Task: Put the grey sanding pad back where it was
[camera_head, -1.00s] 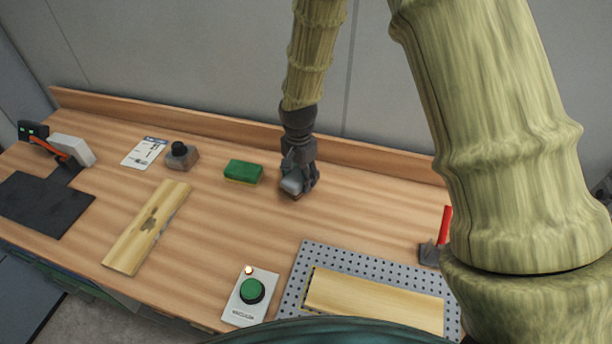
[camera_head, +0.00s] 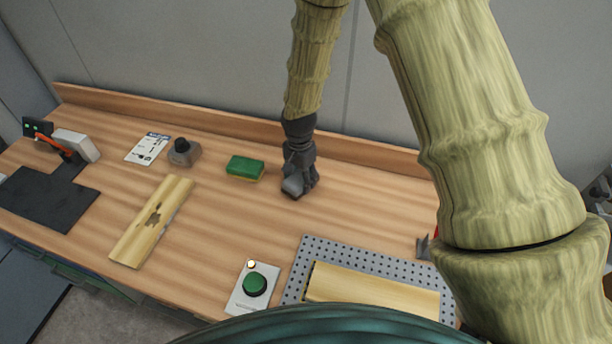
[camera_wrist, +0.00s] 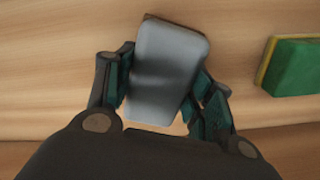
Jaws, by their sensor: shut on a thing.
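The grey sanding pad (camera_head: 292,186) is between the fingers of my gripper (camera_head: 300,186), near the back of the wooden bench. In the wrist view the pad (camera_wrist: 165,72) lies lengthwise between the two dark fingers, slightly tilted, and my gripper (camera_wrist: 165,90) is shut on it. The pad is at or just above the bench top; I cannot tell whether it touches. Part of it is hidden by the fingers in the head view.
A green and yellow pad (camera_head: 245,168) lies just left of my gripper.

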